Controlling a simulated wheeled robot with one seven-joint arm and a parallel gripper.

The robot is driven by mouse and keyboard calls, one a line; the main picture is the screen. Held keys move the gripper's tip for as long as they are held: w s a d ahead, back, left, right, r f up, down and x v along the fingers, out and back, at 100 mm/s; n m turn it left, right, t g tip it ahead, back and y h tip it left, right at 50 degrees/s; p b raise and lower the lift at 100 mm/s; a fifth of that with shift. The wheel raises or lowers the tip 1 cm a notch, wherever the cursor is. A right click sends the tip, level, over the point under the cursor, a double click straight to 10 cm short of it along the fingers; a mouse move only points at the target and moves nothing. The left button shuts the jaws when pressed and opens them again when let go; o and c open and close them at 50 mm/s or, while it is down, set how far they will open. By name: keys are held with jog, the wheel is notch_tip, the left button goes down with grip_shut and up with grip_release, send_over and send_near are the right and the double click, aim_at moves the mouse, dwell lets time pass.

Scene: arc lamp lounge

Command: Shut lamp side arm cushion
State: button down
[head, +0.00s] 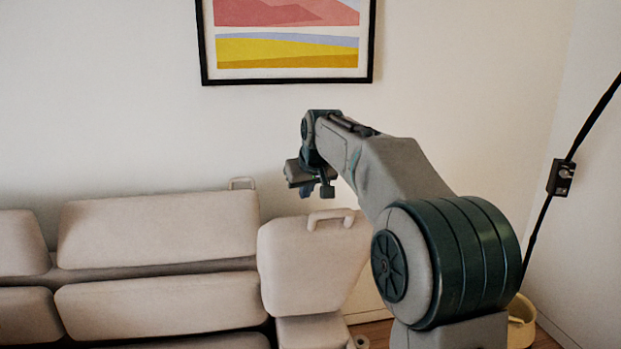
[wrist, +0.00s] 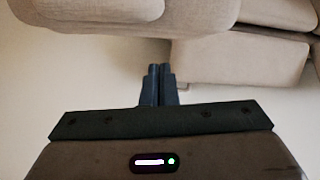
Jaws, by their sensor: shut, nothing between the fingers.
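The lamp-side arm cushion (head: 305,275) is a beige padded block at the right end of the sofa, with a loop handle (head: 331,215) on its top edge. It stands up above a lower beige arm part (head: 311,331). My gripper (head: 327,191) is just above the handle, apart from it in the head view. In the wrist view, the dark fingers (wrist: 160,78) are together and empty. A rounded beige pad (wrist: 100,10) shows at the top left there and a beige block (wrist: 235,62) at the right; which sofa parts these are I cannot tell.
Sofa back and seat cushions (head: 160,228) fill the left. A framed picture (head: 288,40) hangs on the wall above. At the right are a black lamp pole (head: 538,232) with a switch box (head: 561,178) and a pale yellow round container (head: 520,322) on the floor.

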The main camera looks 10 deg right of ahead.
aim_at(312, 212)
jog(key=shift+w+f, duration=0.15)
jog(key=shift+f, duration=0.45)
jog(key=s, duration=0.2)
jog(key=shift+s+d+f, duration=0.3)
jog(key=shift+s, duration=0.1)
jog(key=shift+s+d+f, duration=0.1)
jog(key=shift+s+f, duration=0.05)
jog(key=shift+s, duration=0.15)
jog(key=shift+f+b, duration=0.15)
jog(key=shift+b, duration=0.25)
